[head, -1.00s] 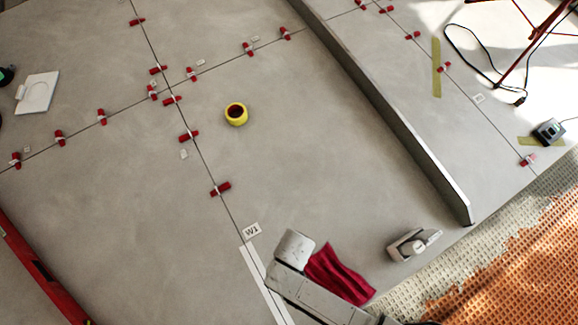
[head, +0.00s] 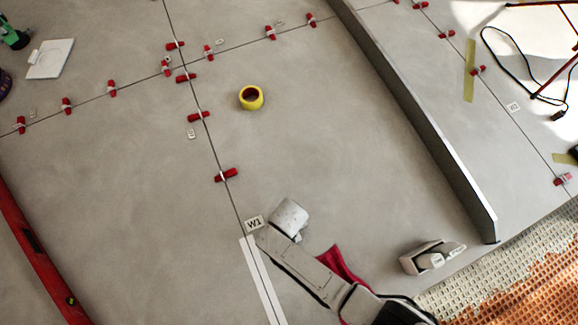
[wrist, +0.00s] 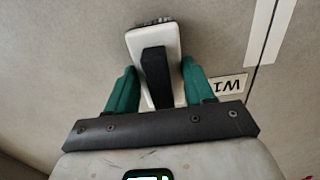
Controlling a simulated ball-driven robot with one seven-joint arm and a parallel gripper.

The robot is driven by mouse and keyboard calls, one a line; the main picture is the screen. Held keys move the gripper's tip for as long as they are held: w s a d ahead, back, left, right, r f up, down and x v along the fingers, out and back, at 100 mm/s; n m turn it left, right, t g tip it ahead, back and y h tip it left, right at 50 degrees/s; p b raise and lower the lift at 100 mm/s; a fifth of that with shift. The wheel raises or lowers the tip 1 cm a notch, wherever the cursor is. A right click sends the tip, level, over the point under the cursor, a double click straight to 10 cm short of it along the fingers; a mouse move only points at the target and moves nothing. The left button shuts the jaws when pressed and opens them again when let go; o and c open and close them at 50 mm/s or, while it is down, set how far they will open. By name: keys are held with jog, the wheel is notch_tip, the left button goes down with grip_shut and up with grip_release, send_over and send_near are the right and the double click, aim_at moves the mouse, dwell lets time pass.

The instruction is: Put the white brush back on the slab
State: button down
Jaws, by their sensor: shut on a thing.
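The white brush (wrist: 138,42), a white block with a black grip and dark bristles at its far end, is between the green fingers of my gripper (wrist: 159,68) in the wrist view. My gripper is shut on it. The grey slab (head: 330,130) lies below, with the W1 label (head: 254,223) beside a joint line; the label also shows upside down in the wrist view (wrist: 228,86). In the head view my arm's end hides the gripper and brush, just right of the label. I cannot tell whether the brush touches the slab.
A dark red cloth (head: 343,264) lies partly under my arm. A grey-white tool (head: 430,257) stands to its right. A yellow tape roll (head: 251,97), red levelling clips (head: 226,175) and a long upright metal edge (head: 430,135) are farther off. Bare slab lies between.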

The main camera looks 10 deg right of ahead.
jog(key=shift+c, duration=2.1)
grip_release()
notch_tip(320, 180, up, 12)
jog(key=p, duration=0.7)
jog(key=shift+d+r, duration=0.1)
jog(key=s+d+r+m, duration=0.1)
jog(key=s+d+r, duration=0.2)
jog(key=d+r, duration=0.7)
jog(key=s+d+r+m+t, duration=0.1)
jog(key=s+d+r, duration=0.3)
jog(key=d+r, duration=0.7)
jog(key=d+m, duration=0.1)
jog(key=d, duration=0.3)
jog(key=shift+s+r+m, duration=0.25)
jog(key=shift+m, duration=0.05)
